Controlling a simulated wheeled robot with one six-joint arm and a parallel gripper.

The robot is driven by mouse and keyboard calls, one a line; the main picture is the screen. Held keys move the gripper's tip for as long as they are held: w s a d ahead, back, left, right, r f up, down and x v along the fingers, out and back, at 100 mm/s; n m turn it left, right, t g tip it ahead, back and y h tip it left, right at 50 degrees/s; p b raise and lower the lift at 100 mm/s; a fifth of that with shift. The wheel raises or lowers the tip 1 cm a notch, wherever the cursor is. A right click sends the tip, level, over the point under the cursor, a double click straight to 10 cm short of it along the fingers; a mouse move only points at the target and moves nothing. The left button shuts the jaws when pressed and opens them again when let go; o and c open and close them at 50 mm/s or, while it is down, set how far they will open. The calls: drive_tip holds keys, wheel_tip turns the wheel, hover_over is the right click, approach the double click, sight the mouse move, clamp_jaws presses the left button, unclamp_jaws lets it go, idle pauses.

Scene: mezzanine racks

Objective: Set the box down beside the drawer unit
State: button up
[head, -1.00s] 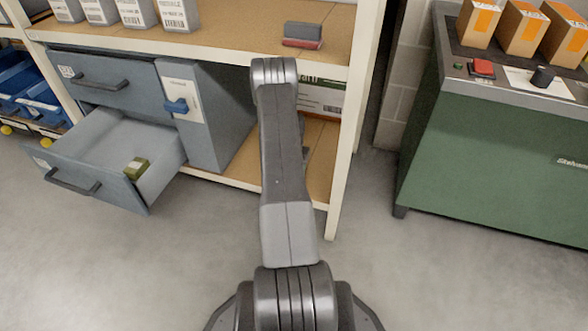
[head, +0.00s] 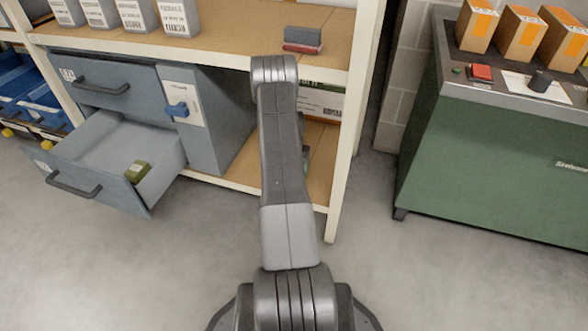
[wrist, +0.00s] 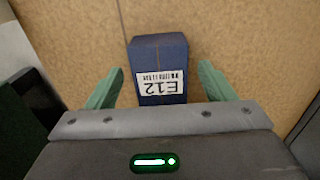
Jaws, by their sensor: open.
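A dark blue box (wrist: 158,55) with a white "E12" label is in the wrist view, on a brown board surface. My gripper (wrist: 161,70) is open, its green fingers on either side of the box with a visible gap at each side. In the head view my arm hides the box and most of my gripper; a bit of green shows at the arm's right edge, over the lower shelf (head: 318,165). The grey-blue drawer unit (head: 222,115) stands on that shelf, left of my arm. Its lower drawer (head: 115,180) is pulled out.
A small olive box (head: 139,172) lies in the open drawer. The upper shelf (head: 230,28) carries white labelled cartons and a grey-and-red block (head: 303,40). A white carton (head: 322,101) is behind my arm. A rack post (head: 345,150) and a green machine (head: 490,150) stand to the right.

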wheel_tip(320, 180, up, 6)
drive_tip(key=shift+f+p, duration=0.2)
drive_tip(key=shift+p, duration=0.5)
drive_tip(key=shift+c, duration=0.5)
idle(0.3)
